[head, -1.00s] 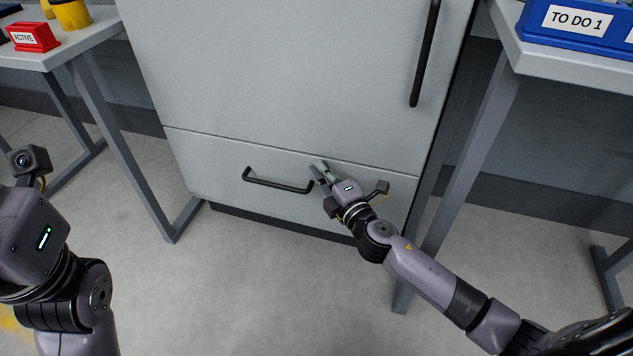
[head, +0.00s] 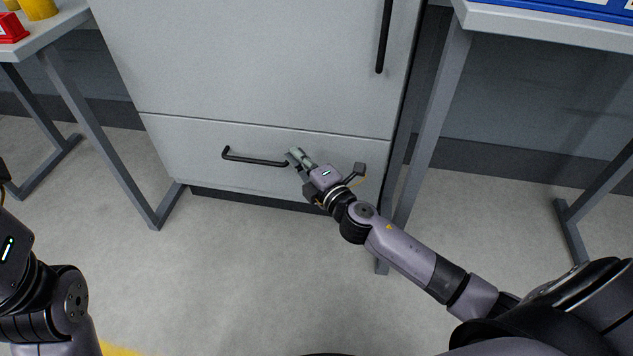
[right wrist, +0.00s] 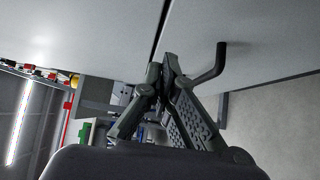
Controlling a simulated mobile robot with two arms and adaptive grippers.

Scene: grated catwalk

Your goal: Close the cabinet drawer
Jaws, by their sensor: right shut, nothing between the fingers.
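The cabinet drawer (head: 188,162) is the light grey bottom front of the tall cabinet (head: 240,60). Its front looks flush with the panel above, with only a thin dark seam between them. The black bar handle (head: 252,158) runs across the drawer. My right gripper (head: 294,155) is shut and empty at the drawer front, just right of the handle's right end. In the right wrist view its fingertips (right wrist: 168,65) meet close to the seam, beside the handle (right wrist: 218,68); I cannot tell whether they touch the drawer. My left gripper's fingers are out of view.
A table (head: 45,38) with red and yellow containers stands left of the cabinet. Another table (head: 540,28) with a blue bin (head: 570,8) stands right. Their grey legs flank the cabinet. The floor (head: 240,270) in front is clear.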

